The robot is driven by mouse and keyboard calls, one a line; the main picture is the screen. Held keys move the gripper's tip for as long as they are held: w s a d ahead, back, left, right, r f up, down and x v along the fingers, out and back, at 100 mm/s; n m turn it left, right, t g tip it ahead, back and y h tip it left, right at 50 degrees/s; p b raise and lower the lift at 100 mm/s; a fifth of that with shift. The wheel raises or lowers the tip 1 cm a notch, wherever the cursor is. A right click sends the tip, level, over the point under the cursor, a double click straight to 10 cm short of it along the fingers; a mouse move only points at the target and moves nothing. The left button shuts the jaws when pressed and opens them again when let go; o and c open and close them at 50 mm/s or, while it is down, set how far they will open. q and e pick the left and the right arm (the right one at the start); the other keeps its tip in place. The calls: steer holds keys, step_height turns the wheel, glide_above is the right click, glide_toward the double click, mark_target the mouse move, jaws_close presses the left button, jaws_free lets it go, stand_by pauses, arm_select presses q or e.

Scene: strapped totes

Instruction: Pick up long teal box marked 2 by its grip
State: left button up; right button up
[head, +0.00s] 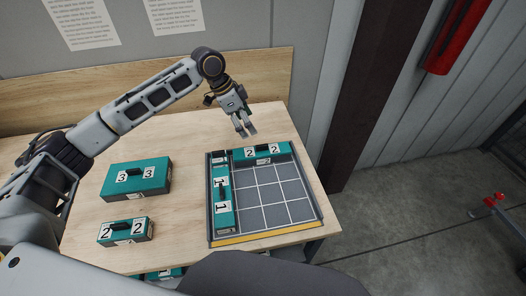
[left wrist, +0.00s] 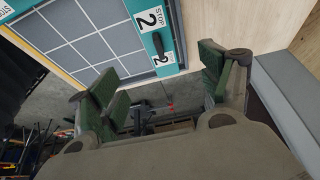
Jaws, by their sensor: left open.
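The long teal box marked 2 (head: 271,149) lies along the back edge of the gridded tray (head: 313,209). Its dark grip stands between two white labels marked 2. In the left wrist view the teal box (left wrist: 167,68) shows at the top with its black grip (left wrist: 158,44), beyond my fingers. My left gripper (head: 246,134) points down above and just behind the box, apart from it. Its green-padded fingers, also in the left wrist view (left wrist: 160,90), are open with nothing between them. My right gripper is not in view.
A long teal box marked 1 (head: 222,208) lies along the tray's left side. On the table left of the tray are a teal box marked 3 (head: 153,174) and a short teal box marked 2 (head: 127,229). A dark post (head: 375,90) stands behind the table's right side.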

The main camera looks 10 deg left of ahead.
mark_target(261, 145)
arm_select(q)
steer(key=shift+p+x, duration=0.3)
steer(key=shift+x, duration=3.9)
steer(key=shift+d+f, duration=0.1)
steer(key=shift+p+x, duration=0.4)
steer(key=shift+x, duration=2.1)
steer(key=shift+d, duration=0.1)
steer(key=c, duration=1.4)
